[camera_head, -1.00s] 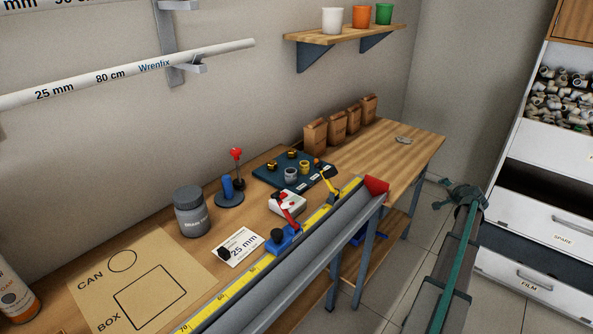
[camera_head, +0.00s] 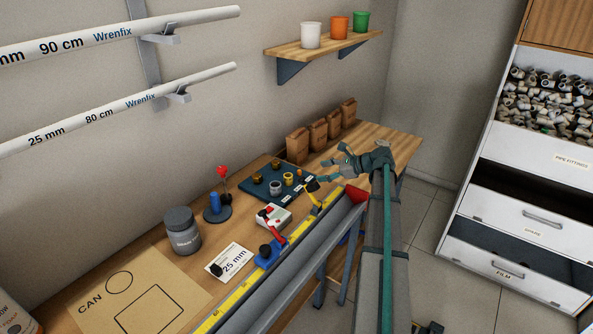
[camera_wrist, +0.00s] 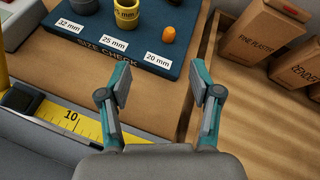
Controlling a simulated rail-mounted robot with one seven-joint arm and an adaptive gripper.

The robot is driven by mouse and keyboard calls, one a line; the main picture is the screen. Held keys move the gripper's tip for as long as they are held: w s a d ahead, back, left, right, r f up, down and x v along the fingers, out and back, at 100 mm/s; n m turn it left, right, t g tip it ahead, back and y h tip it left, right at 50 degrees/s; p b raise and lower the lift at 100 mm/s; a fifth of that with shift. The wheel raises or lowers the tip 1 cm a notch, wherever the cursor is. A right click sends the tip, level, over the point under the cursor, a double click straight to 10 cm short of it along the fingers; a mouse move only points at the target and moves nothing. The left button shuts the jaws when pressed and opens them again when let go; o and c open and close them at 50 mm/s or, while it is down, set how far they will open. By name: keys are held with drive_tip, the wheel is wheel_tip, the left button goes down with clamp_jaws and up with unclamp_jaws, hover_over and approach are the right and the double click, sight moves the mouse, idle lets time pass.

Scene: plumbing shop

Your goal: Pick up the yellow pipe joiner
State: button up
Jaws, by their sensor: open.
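The yellow pipe joiner (camera_head: 289,178) stands on the dark blue size-check board (camera_head: 256,191). In the wrist view the joiner (camera_wrist: 127,14) is at the top edge, partly cut off, behind the "25 mm" label. My gripper (camera_head: 329,169) is over the bench, to the right of the board. In the wrist view my gripper (camera_wrist: 164,88) is open, with nothing between its fingers. Its tips are apart from the joiner, which lies ahead of them and to the left.
A grey joiner (camera_wrist: 84,5) is left of the yellow one, and a small orange piece (camera_wrist: 168,34) is right of it. Paper bags (camera_head: 320,132) stand behind the bench's right part. A grey trough (camera_head: 290,262) with a yellow tape runs along the front.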

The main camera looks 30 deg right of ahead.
sight(288, 179)
drive_tip(key=shift+m+g+y, duration=0.3)
drive_tip(key=shift+m+y, duration=0.3)
drive_tip(key=shift+y, duration=0.2)
drive_tip(key=a, duration=0.1)
drive_tip(key=a+r, duration=0.1)
drive_tip(key=a, duration=0.2)
drive_tip(key=shift+s+r+p, duration=0.2)
drive_tip(key=shift+s+p, duration=0.05)
drive_tip(key=shift+p, duration=0.1)
drive_tip(key=shift+a, duration=0.4)
drive_tip(key=p+x, duration=0.3)
drive_tip(key=x, duration=0.7)
drive_tip(key=shift+a+f, duration=0.2)
drive_tip(key=shift+a, duration=0.05)
drive_tip(key=c, duration=0.9)
